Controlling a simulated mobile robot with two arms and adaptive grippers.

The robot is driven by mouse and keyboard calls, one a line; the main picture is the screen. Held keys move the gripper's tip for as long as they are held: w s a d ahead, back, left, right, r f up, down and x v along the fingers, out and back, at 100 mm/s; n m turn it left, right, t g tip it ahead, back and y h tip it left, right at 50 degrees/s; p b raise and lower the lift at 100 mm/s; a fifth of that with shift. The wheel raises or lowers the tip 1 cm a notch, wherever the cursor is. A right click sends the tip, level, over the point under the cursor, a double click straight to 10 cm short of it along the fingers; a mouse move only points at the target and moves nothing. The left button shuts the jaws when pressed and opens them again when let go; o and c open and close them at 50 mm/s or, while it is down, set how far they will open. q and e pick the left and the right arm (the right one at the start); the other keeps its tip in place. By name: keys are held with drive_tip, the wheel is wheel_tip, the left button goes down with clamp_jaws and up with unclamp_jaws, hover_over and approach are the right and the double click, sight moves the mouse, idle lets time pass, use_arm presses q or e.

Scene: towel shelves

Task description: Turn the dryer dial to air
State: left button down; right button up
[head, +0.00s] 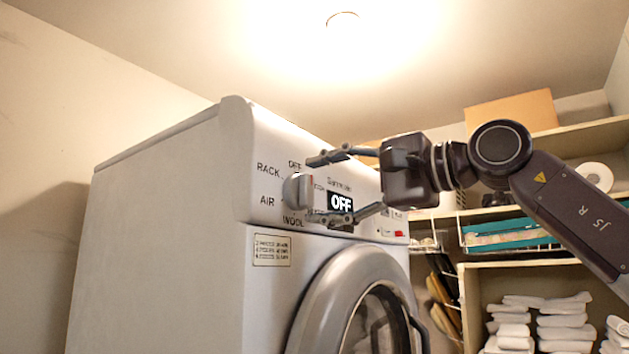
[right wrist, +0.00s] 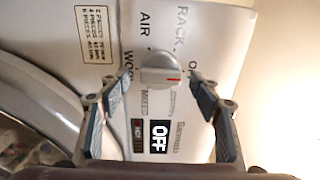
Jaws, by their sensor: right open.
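The dryer (head: 150,240) stands at the left of the head view. Its round grey dial (head: 292,189) is on the front panel, with OFF, RACK, AIR and WOOL labels around it. The dial also shows in the right wrist view (right wrist: 158,68), its red mark on the right half, on the OFF side. The AIR label (right wrist: 146,30) is above it there. The display (head: 340,202) reads OFF. My right gripper (head: 317,189) is open in front of the panel, its fingers on either side of the dial; contact cannot be told. My left gripper is out of view.
The dryer's round door (head: 325,290) bulges out below the panel. Shelves with folded white towels (head: 563,322), a teal basket (head: 505,232) and a cardboard box (head: 512,112) stand at the right, behind my right arm.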

drive_tip(key=shift+x, duration=0.8)
drive_tip(key=shift+d, duration=0.1)
drive_tip(key=c, duration=1.2)
drive_tip(key=shift+o, duration=0.2)
drive_tip(key=shift+m, duration=0.3)
